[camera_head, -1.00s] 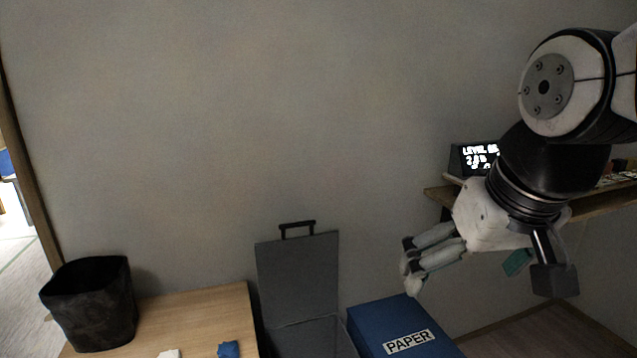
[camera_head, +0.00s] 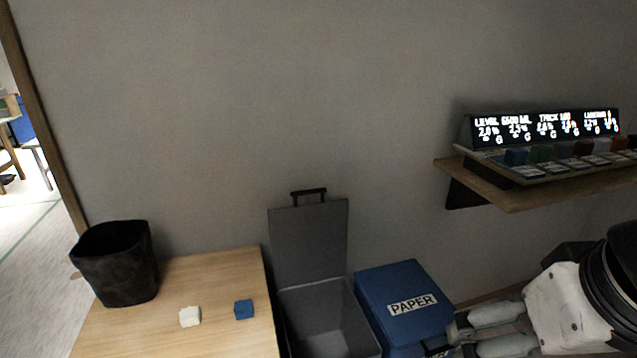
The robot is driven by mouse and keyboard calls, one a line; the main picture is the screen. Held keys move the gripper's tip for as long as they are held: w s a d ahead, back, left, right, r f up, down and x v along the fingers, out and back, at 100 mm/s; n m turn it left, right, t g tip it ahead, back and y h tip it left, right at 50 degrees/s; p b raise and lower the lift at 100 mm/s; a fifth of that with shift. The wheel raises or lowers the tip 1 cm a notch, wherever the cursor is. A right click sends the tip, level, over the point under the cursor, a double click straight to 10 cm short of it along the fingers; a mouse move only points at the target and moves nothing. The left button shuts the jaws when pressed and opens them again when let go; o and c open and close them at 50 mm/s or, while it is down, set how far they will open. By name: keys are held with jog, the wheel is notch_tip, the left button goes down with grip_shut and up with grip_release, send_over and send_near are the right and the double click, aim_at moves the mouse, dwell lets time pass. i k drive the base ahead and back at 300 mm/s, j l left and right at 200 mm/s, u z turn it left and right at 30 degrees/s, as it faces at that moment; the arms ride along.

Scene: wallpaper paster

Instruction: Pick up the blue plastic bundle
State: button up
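The blue plastic bundle (camera_head: 243,309) is a small blue block-like lump on the light wooden table (camera_head: 205,270), near the table's right side. A similar white lump (camera_head: 189,316) lies just left of it, apart from it. My gripper (camera_head: 462,338) is at the lower right, in front of the blue PAPER box and well to the right of the bundle. Its pale fingers point left. Nothing is seen held.
A black bin (camera_head: 117,265) stands at the table's back left. A grey open-lidded container (camera_head: 309,240) and the blue PAPER box (camera_head: 402,293) stand between table and gripper. A wall shelf (camera_head: 540,192) with a lit display (camera_head: 545,127) and several small coloured blocks is at the right.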

aim_at(244, 309)
jog(key=u, duration=0.9)
jog(key=i+j+u, duration=0.1)
jog(key=i+j, duration=0.45)
jog(key=i+l, duration=0.05)
